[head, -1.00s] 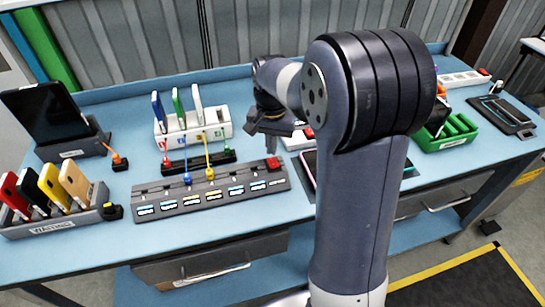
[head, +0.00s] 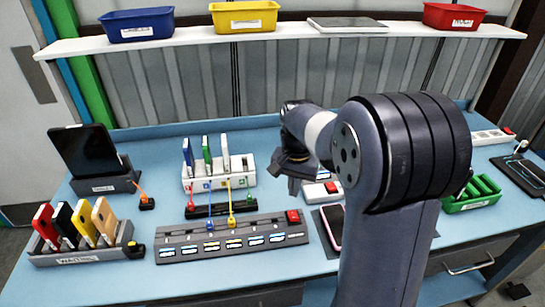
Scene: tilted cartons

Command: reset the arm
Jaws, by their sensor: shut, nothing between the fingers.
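My arm rises from the lower right of the head view and bends over the blue table (head: 200,280). My gripper (head: 293,184) hangs above the table, right of the white rack, and points down. Its fingers look shut with nothing held; they are small and dark in this view. It is apart from the things below it. My arm hides part of the table's right middle.
A grey socket strip (head: 232,239) with plugged blue and yellow cables lies below left of my gripper. A white rack (head: 218,175), a phone holder (head: 80,256), a tablet stand (head: 105,184) and a green tray (head: 472,194) stand around. A shelf (head: 200,36) holds bins above.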

